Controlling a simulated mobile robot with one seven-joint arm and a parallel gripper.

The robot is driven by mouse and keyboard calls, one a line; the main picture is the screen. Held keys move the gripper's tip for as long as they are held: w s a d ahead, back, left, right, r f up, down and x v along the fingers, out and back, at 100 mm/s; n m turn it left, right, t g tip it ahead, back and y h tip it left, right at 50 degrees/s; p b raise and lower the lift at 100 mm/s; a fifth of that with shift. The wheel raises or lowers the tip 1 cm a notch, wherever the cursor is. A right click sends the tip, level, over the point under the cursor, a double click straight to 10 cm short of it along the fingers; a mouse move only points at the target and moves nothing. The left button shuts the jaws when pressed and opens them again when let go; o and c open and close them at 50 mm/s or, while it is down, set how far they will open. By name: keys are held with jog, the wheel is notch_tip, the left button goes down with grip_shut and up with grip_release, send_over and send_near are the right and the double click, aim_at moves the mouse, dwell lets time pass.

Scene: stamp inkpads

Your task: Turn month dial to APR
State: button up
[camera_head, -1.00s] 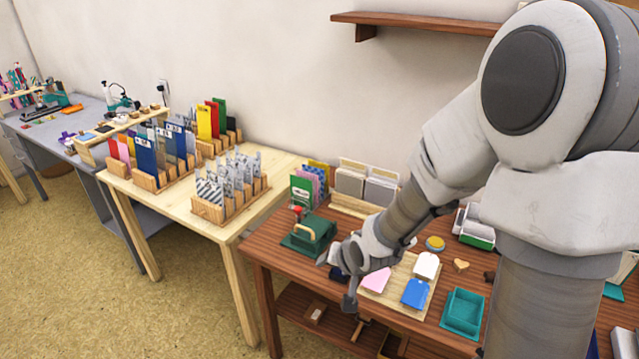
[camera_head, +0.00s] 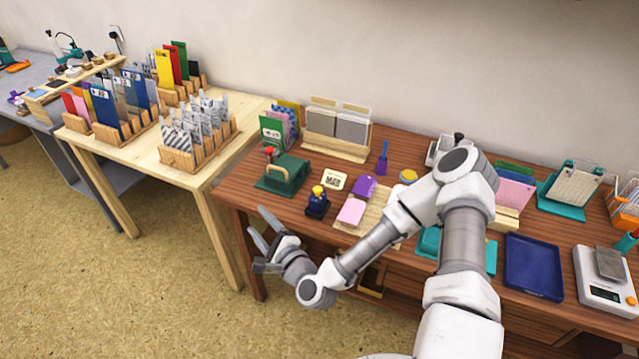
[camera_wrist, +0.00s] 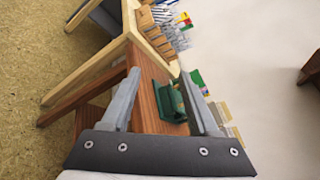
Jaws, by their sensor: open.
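My gripper (camera_head: 258,222) is open and empty, in the air just off the front left edge of the brown table. Its two fingers also show spread apart in the wrist view (camera_wrist: 160,78). A small dark blue stamp with a yellow knob (camera_head: 317,203) stands upright near the table's front edge, to the right of my gripper. A cream block with dark lettering (camera_head: 335,181) lies behind it; the lettering is too small to read surely. I cannot make out a month dial on any of these. A green device with a red knob (camera_head: 284,173) also appears between my fingers in the wrist view (camera_wrist: 170,103).
The brown table (camera_head: 238,188) holds a purple tag (camera_head: 364,188), a pink pad (camera_head: 351,211), a dark blue tray (camera_head: 533,267) and a scale (camera_head: 606,281). A pale wooden table (camera_head: 150,150) with racks stands at left. Open floor lies in front.

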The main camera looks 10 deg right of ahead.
jog(key=d+m+t+h, duration=0.35)
jog(key=m+h, duration=0.25)
jog(key=m, duration=0.4)
jog(key=m+g+h+b, duration=0.2)
jog(key=m+h+b, duration=0.6)
jog(key=m+b, duration=0.2)
send_near(318, 192)
jog(key=b+x, duration=0.2)
jog(key=x, duration=1.2)
jog(key=shift+w+a+f, duration=0.1)
jog(key=shift+w+f, duration=0.1)
grip_shut()
